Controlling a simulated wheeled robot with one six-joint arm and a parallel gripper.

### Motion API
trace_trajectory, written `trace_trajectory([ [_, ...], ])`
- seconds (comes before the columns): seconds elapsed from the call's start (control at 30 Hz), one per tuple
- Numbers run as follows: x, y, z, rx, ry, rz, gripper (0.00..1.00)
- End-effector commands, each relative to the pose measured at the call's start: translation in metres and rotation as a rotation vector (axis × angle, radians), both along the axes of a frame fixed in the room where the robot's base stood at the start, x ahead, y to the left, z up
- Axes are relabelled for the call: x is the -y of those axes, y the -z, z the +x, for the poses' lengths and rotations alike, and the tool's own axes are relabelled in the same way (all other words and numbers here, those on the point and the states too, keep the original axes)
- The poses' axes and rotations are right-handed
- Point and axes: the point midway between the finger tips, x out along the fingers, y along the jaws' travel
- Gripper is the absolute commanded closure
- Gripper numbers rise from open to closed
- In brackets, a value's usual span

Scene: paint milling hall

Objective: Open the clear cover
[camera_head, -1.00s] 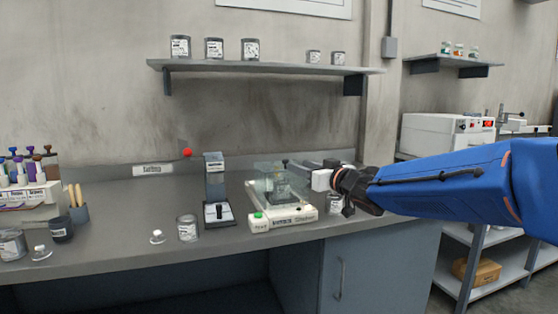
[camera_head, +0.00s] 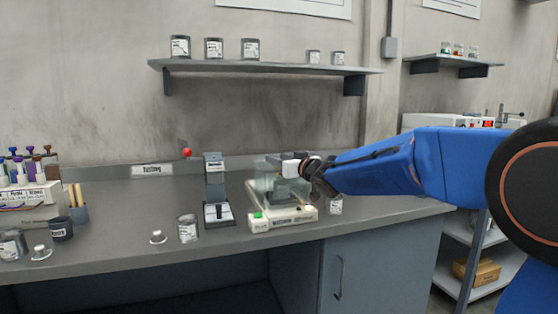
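The clear cover (camera_head: 268,177) is a see-through box on a white bench device (camera_head: 284,219) with a green button at its front left corner. A dark item stands inside, seen through the cover. My gripper (camera_head: 288,168) is at the upper right of the cover, and its pale end overlaps the cover's top in the picture. I cannot tell whether it touches the cover. The fingers are too small and partly hidden to show whether they are open or shut.
A grey stand (camera_head: 215,185) with a black lever is left of the device. A metal can (camera_head: 187,229) and a small lidded item (camera_head: 158,237) stand further left. A jar (camera_head: 336,205) is right of the device, below my arm. A shelf (camera_head: 265,67) with cans hangs above.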

Motion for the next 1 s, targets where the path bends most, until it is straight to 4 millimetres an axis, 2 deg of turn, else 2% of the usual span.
trace_trajectory([
  [0.27,0.0,0.0,0.001,0.0,0.0,0.0,0.63],
  [0.4,0.0,0.0,0.001,0.0,0.0,0.0,0.97],
  [0.43,-0.001,0.0,0.001,0.0,0.0,0.0,1.0],
  [0.67,-0.001,0.0,0.004,0.0,0.0,0.0,1.0],
  [1.0,-0.012,0.0,0.041,0.001,-0.001,0.001,1.0],
])
